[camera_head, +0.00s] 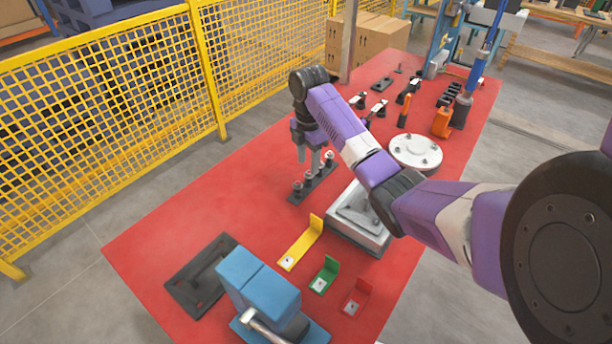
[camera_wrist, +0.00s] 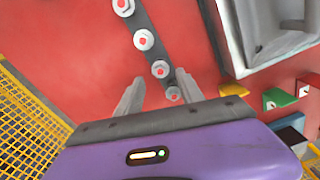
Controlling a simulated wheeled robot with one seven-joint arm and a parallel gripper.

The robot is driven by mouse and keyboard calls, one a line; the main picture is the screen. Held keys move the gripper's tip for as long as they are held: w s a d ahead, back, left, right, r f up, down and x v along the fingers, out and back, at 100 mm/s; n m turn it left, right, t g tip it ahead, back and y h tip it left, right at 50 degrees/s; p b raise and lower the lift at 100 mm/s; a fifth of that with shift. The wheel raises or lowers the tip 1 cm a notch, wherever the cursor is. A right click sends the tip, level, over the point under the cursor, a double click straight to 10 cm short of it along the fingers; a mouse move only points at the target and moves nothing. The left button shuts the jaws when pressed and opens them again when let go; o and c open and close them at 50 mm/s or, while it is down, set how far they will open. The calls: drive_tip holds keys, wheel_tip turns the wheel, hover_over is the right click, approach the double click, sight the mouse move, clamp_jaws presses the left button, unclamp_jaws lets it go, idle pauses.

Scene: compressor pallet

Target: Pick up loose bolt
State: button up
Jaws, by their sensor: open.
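Several bolts with pale heads and red centres stand in a row on a dark strip (camera_wrist: 152,54) in the wrist view. In the head view the strip (camera_head: 318,185) lies on the red table, left of the grey metal box. My gripper (camera_head: 309,163) points down just above the strip. In the wrist view my gripper (camera_wrist: 158,77) is open. One bolt (camera_wrist: 160,69) shows between its fingertips, and another bolt (camera_wrist: 173,93) shows nearer the palm. I cannot tell the fingertips' exact height over the bolts. Which bolt is loose does not show.
The grey box (camera_head: 358,222) stands right of the strip. Yellow (camera_head: 303,243), green (camera_head: 325,275) and red brackets (camera_head: 356,298) and a blue vise (camera_head: 262,288) are nearer. A white round flange (camera_head: 415,151) and tools lie further back. Yellow fence (camera_head: 110,120) runs left; red table between is clear.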

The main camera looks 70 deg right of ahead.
sight(309, 172)
drive_tip(key=shift+s+d+f+p, duration=0.1)
drive_tip(key=shift+f+p, duration=0.15)
drive_tip(key=shift+f, duration=1.1)
drive_tip(key=shift+s+f+p, duration=0.1)
drive_tip(key=shift+f+p, duration=0.15)
drive_tip(key=shift+f, duration=1.1)
clamp_jaws()
